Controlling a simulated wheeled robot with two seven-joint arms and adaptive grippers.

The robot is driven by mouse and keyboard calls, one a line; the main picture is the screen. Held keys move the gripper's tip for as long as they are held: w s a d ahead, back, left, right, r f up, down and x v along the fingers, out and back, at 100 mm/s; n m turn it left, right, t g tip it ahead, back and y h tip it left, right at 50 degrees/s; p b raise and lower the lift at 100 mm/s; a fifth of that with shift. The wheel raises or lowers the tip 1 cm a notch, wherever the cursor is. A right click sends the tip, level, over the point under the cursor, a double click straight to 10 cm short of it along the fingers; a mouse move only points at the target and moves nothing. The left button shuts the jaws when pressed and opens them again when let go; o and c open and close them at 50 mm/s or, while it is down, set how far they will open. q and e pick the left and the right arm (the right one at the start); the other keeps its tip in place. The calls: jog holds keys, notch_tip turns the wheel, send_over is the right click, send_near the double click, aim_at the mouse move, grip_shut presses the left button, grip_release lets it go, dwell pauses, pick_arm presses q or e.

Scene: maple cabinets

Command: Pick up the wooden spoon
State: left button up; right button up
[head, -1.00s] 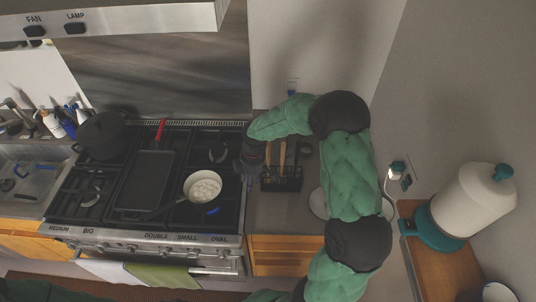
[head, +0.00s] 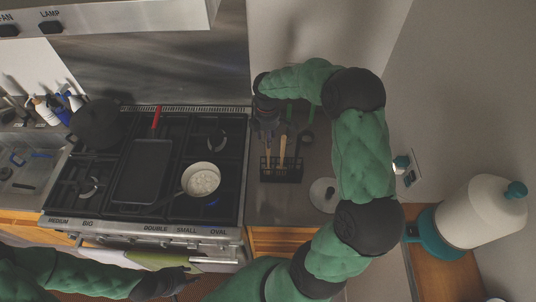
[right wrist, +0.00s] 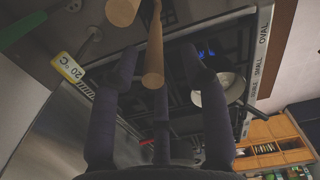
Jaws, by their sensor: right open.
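Two wooden handles stand in a black wire utensil holder (head: 281,176) on the counter right of the stove; one wooden handle (head: 283,150) is at the right, the other beside it at the left. I cannot tell which is the spoon, as the upper ends are hidden. My right gripper (head: 267,128) is open just above and behind the holder. In the right wrist view one wooden handle (right wrist: 154,55) lies between the spread dark fingers, and a second wooden handle (right wrist: 122,11) shows at the top. I cannot tell whether they touch. My left gripper (head: 187,274) is low in front of the stove.
The stove holds a white pan (head: 201,179), a black griddle (head: 143,170) with a red handle and a dark pot (head: 97,124). A round lid (head: 323,195) lies right of the holder. A white and teal dispenser (head: 483,220) stands at the far right.

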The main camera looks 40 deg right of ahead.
aim_at(268, 153)
jog(key=shift+w+d+f, duration=0.15)
jog(key=shift+d+f, duration=0.1)
jog(key=shift+f, duration=0.4)
notch_tip(268, 153, down, 4)
jog(key=shift+p, duration=0.7)
jog(key=shift+d+f, duration=0.1)
jog(key=shift+f, duration=0.3)
jog(key=shift+r, duration=0.1)
grip_shut()
